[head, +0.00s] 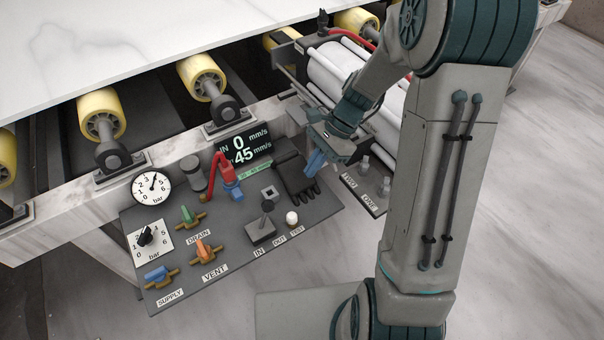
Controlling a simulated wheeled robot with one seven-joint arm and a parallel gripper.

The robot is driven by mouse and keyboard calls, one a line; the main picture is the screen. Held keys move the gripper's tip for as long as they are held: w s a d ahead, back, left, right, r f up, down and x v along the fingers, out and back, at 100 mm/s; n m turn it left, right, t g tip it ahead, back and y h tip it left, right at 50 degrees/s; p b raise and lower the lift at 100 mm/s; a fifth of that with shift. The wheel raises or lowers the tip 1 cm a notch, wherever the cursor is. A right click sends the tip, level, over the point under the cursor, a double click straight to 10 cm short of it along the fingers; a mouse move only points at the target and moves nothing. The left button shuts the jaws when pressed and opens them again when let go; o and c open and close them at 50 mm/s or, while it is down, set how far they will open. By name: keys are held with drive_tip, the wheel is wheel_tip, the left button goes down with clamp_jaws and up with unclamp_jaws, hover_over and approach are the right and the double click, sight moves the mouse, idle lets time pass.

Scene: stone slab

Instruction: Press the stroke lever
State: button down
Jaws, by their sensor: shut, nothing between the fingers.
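A small black lever with a round knob (267,206) stands on a grey block on the control panel (222,278). Labels beside its base read IN and OUT, so it appears to be the stroke lever. My gripper (315,163) is above the panel's right end, up and to the right of the lever and apart from it. Its blue fingers are closed together and empty, pointing down near a black finned block (293,177). A display (245,148) reads IN 0 mm/s and, on a partly hidden second line, 45 mm/s.
A white button (292,218) sits just right of the lever. Orange (203,251), green (188,214) and blue (157,274) valve handles, a gauge (152,188) and a red-handled part (224,172) fill the panel's left. Yellow rollers (203,76) and the slab (120,40) lie behind.

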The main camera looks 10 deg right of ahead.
sight(265, 215)
drive_tip(key=s+a+f+b, duration=0.2)
drive_tip(key=s+a+f, duration=0.1)
drive_tip(key=a+f, duration=0.2)
drive_tip(key=a, duration=0.2)
drive_tip(key=shift+s+a+f, duration=0.3)
drive_tip(key=shift+s, duration=0.1)
drive_tip(key=shift+w+r, duration=0.1)
